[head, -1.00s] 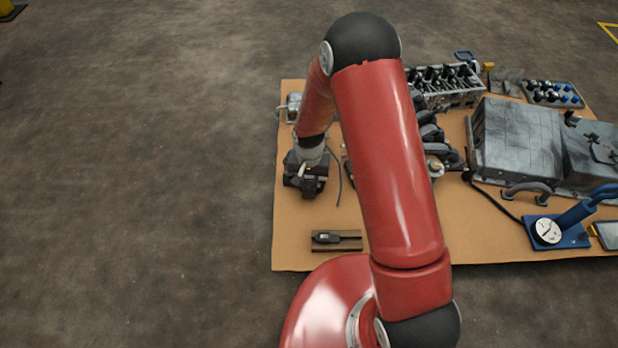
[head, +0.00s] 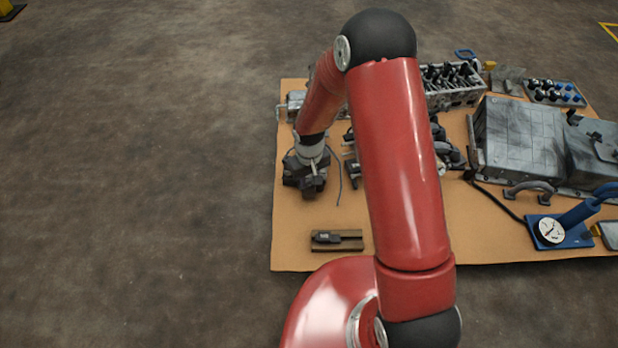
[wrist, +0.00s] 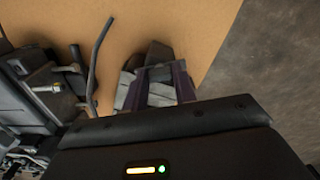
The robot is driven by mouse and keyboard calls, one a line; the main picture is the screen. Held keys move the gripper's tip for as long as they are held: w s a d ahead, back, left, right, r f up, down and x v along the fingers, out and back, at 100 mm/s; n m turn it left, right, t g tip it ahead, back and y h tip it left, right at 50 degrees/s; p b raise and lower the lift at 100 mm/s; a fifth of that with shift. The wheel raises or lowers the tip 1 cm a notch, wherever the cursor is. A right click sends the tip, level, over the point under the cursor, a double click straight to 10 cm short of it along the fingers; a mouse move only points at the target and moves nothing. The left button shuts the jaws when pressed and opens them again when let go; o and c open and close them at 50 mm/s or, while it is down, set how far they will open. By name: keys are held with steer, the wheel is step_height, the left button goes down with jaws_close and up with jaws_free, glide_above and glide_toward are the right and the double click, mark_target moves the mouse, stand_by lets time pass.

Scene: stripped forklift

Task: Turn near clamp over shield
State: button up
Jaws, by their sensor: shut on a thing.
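My gripper (head: 305,180) is low over the left part of the brown mat, pointing down. In the wrist view its fingers (wrist: 160,88) are shut on a small grey and dark piece, which seems to be the near clamp. The fingers and gripper body hide most of that piece, so I cannot tell its turn angle. A thin dark curved rod (wrist: 96,65) stands beside the fingers, apart from them; it also shows in the head view (head: 338,175). I cannot pick out the shield with certainty.
The brown mat (head: 400,255) has free room in front of my gripper. A small tray with a dark tool (head: 327,237) lies near the front edge. A large grey housing (head: 518,140), an engine block (head: 455,90) and a blue gauge stand (head: 568,238) lie to the right.

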mark_target(309, 180)
steer(key=n, duration=0.5)
steer(key=shift+n, duration=0.3)
steer(key=n, duration=0.5)
steer(key=shift+p, duration=0.4)
steer(key=shift+o, duration=0.2)
steer(key=shift+n, duration=0.3)
steer(key=o, duration=1)
steer(key=shift+c, duration=0.2)
step_height(309, 180, up, 8)
steer(key=shift+f+p, duration=0.1)
steer(key=shift+p, duration=0.6)
